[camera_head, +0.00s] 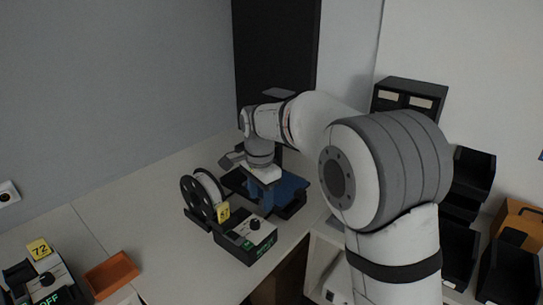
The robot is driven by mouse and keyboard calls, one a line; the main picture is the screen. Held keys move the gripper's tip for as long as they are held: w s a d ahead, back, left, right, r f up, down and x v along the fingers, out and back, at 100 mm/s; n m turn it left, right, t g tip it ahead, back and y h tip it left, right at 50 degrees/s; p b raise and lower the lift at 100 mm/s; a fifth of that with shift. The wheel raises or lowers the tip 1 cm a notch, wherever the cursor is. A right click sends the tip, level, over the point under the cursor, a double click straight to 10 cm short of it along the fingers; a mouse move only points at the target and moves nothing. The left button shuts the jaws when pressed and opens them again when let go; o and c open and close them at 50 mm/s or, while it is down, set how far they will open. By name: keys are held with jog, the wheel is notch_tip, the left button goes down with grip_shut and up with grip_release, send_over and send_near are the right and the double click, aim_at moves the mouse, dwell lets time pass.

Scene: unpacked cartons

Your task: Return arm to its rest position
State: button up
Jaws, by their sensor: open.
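My arm rises at the right of the head view and bends over to the left. My gripper (266,178) points down above a small machine with a blue part (285,187) on the table. Its fingers are small and partly lost against the machine, and I see nothing held. I cannot tell whether the gripper touches the blue part.
A second box (40,277) tagged 72 and an orange tray (111,274) are at lower left. Dark bins (472,172) stand right. The left tabletop (135,205) is clear.

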jog(key=s+d+r+n, duration=0.35)
jog(key=s+d, duration=0.25)
jog(key=d, duration=0.5)
jog(key=s+d+f+n+t, duration=0.1)
jog(key=s+d+f+n, duration=0.1)
jog(key=s+d, duration=0.4)
jog(key=s+d+f+n+t, duration=0.1)
jog(key=s+d+n, duration=0.3)
jog(key=s, duration=0.9)
jog(key=d+f, duration=0.1)
jog(key=d, duration=0.2)
jog(key=shift+t, duration=0.3)
